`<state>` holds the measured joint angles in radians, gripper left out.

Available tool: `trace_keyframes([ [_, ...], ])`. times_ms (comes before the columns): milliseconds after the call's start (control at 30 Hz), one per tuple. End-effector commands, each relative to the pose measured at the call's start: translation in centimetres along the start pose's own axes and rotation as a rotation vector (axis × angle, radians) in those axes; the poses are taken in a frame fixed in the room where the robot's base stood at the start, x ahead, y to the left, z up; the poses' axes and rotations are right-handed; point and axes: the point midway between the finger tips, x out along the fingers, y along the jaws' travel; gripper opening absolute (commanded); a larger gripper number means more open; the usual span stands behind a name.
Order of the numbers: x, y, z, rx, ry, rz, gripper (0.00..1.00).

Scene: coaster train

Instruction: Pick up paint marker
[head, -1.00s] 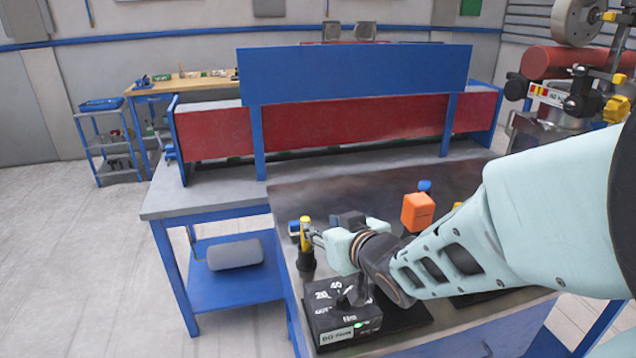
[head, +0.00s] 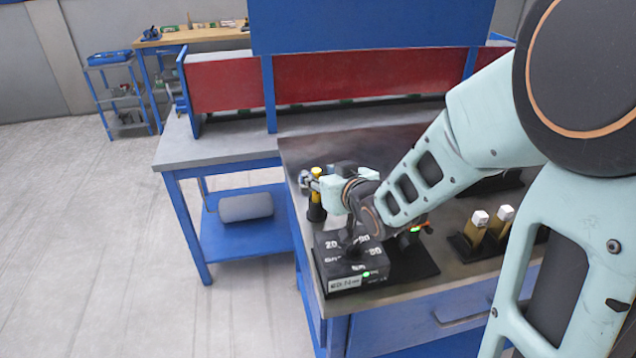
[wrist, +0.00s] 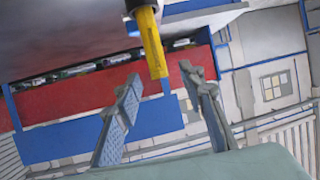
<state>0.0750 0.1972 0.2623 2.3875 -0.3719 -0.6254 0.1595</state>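A yellow marker-like stick (head: 317,178) stands upright in a small black holder (head: 316,212) near the left edge of the dark worktop. I take it to be the paint marker. In the wrist view the yellow stick (wrist: 151,45) hangs into the picture from the top, its end between the fingertips. My gripper (head: 307,181) is beside the stick at its height. In the wrist view my gripper (wrist: 160,82) is open, with a finger on each side and a gap to the stick. Contact cannot be seen in the head view.
A black rack (head: 468,250) with white-tipped sticks (head: 480,217) is to the right. A red and blue back panel (head: 370,72) rises behind the worktop (head: 350,140).

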Motion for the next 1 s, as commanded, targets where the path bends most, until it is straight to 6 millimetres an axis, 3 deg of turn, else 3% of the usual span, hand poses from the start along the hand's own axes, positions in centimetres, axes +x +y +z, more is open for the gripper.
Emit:
trace_keyframes([
  [233, 2.9, 0.0, 0.1, 0.0, -0.001, -0.001, 0.37],
  [567, 3.4, 0.1, 0.0, 0.0, 0.0, 0.001, 0.37],
  [900, 3.3, 0.1, 0.1, 0.0, 0.0, 0.001, 0.0],
  [1000, 3.3, 0.1, 0.0, 0.0, 0.0, 0.001, 0.0],
])
